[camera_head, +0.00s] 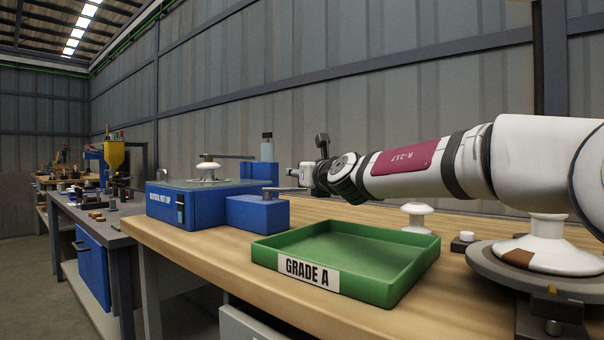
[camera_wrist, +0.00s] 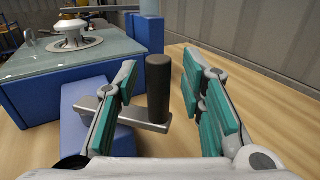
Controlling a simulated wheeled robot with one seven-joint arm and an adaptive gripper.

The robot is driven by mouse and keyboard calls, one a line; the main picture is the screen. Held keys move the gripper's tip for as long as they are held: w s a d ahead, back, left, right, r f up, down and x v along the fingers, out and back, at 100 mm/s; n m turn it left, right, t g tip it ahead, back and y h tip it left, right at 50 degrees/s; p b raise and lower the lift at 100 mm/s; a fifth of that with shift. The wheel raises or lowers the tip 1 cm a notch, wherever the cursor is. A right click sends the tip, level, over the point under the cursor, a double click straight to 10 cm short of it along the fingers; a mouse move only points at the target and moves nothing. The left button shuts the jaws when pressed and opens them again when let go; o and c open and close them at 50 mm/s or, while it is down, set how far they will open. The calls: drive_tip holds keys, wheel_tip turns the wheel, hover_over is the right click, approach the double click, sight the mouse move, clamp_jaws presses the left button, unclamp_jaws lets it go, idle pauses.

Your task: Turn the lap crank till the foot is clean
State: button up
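The blue lap machine (camera_head: 165,207) stands on the wooden bench with a pale plate on top. A white insulator (camera_head: 208,168) sits upright on that plate; it also shows in the wrist view (camera_wrist: 72,38). The underside of its foot is hidden. A lower blue box (camera_head: 257,213) beside the machine carries the crank. In the wrist view, the grey crank arm (camera_wrist: 145,122) ends in an upright dark handle (camera_wrist: 159,90). My gripper (camera_wrist: 163,66) is open, its teal-padded fingers on either side of the handle. A gap shows on the right of the handle; left contact is unclear.
A green tray labelled GRADE A (camera_head: 345,279) is empty at the bench front. A white insulator (camera_head: 418,217) stands behind it. Another insulator (camera_head: 548,245) sits on a round grey stand at the right. A bottle (camera_head: 267,147) stands behind the lap machine.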

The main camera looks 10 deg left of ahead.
drive_tip(key=v, duration=1.2)
idle(0.6)
